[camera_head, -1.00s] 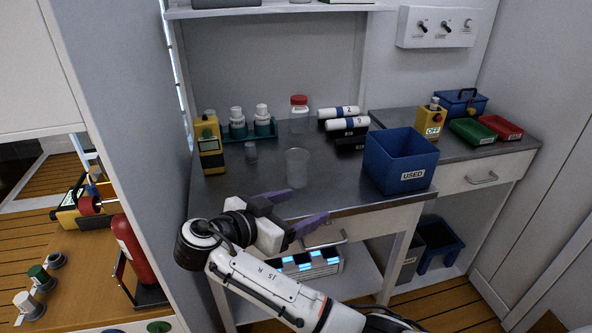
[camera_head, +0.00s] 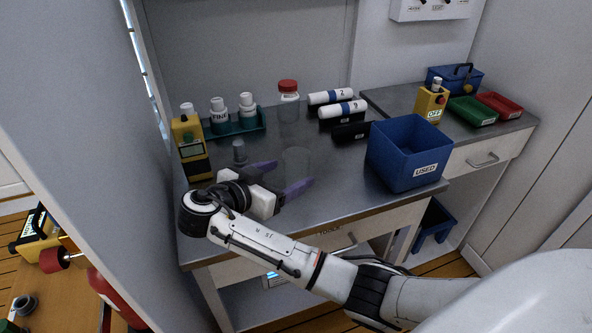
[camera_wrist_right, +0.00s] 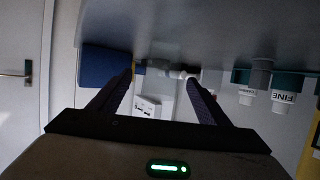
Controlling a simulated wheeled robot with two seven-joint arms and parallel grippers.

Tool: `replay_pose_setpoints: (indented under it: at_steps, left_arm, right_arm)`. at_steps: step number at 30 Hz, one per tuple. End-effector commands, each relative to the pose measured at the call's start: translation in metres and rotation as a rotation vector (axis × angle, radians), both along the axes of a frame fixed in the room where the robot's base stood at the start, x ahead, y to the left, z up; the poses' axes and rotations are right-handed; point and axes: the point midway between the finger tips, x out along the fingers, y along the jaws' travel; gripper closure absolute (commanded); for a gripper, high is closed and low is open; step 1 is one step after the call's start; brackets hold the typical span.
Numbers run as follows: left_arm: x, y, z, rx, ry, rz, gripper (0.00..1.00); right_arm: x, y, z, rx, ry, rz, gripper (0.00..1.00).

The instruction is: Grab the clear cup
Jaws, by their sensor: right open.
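The clear cup (camera_head: 297,160) stands upright on the grey metal bench, faint and see-through, near the front middle. My left gripper is not in view.
A clear jar with a red lid (camera_head: 288,88) stands behind the cup. A small grey bottle (camera_head: 239,151) and a yellow device (camera_head: 190,150) are left, near a green rack (camera_head: 240,125) of white bottles. A blue USED bin (camera_head: 405,155) stands right, with bare bench between.

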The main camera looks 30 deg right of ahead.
Motion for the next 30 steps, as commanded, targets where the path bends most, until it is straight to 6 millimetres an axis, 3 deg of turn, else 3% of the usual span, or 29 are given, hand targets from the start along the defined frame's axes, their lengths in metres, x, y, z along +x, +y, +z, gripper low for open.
replay_pose_setpoints:
  at_steps: [10, 20, 27, 30]
  left_arm:
    - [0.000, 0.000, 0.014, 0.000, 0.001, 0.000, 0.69]
    - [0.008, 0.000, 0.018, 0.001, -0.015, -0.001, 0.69]
    - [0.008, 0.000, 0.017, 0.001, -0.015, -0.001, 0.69]
    - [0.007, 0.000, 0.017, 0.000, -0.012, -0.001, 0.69]
  right_arm:
    - [0.018, -0.041, -0.013, -0.002, 0.001, -0.002, 0.29]
    - [0.020, -0.047, -0.016, 0.000, 0.000, 0.000, 0.29]
    - [0.020, -0.047, -0.016, 0.001, 0.000, 0.000, 0.70]
    - [0.020, -0.047, -0.016, 0.000, 0.000, 0.000, 0.73]
